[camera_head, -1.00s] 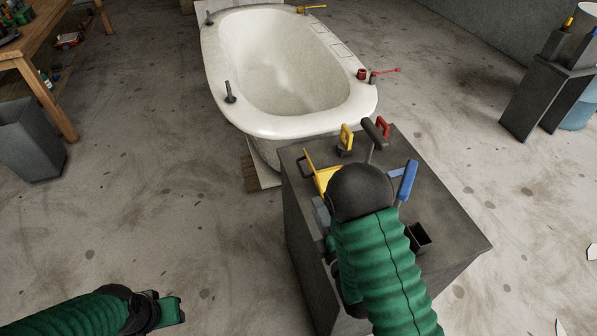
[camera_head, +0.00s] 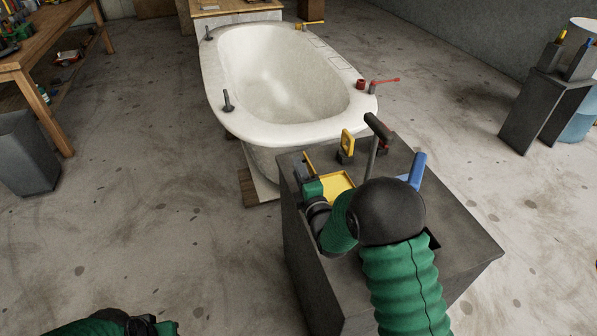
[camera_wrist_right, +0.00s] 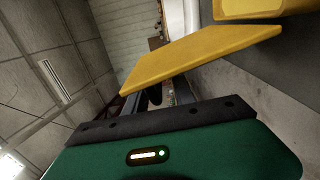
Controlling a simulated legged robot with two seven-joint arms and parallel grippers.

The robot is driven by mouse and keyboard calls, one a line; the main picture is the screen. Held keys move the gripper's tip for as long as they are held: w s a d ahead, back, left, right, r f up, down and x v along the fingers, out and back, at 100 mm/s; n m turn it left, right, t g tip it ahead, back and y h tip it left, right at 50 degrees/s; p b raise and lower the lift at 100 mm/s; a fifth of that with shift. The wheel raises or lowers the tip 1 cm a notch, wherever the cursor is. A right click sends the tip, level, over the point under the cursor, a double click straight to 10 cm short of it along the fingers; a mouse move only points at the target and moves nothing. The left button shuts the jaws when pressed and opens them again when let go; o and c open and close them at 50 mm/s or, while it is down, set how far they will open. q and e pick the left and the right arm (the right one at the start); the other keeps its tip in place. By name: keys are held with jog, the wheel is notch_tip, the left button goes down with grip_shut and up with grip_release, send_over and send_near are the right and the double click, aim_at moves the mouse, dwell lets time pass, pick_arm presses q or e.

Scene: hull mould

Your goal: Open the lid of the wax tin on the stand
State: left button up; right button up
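The wax tin (camera_head: 338,184) is a shallow yellow tray on the grey stand (camera_head: 455,235). Its yellow lid (camera_head: 309,163) stands raised at the tin's left side, seen nearly edge-on. In the right wrist view the lid (camera_wrist_right: 195,60) is a tilted plate, with a corner of the tin (camera_wrist_right: 245,7) at top right. My right gripper (camera_head: 311,189) is at the lid's left, close to its outer face. Its fingertips are not clear, and I cannot tell whether it touches the lid. My left gripper (camera_head: 150,325) is low at the bottom edge, partly cut off, away from the stand.
A blue-handled tool (camera_head: 417,170), a black-handled tool (camera_head: 378,128) and a yellow-handled tool (camera_head: 347,143) stand on the stand near the tin. The white hull mould (camera_head: 290,129) is just behind. A grey bin (camera_head: 25,155) stands at left. Open floor lies left of the stand.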

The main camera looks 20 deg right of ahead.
jog(key=shift+d, duration=0.2)
jog(key=shift+c, duration=0.3)
jog(key=shift+a, duration=0.1)
grip_shut()
jog(key=shift+a+f, duration=0.1)
jog(key=shift+f, duration=0.15)
dwell(0.7)
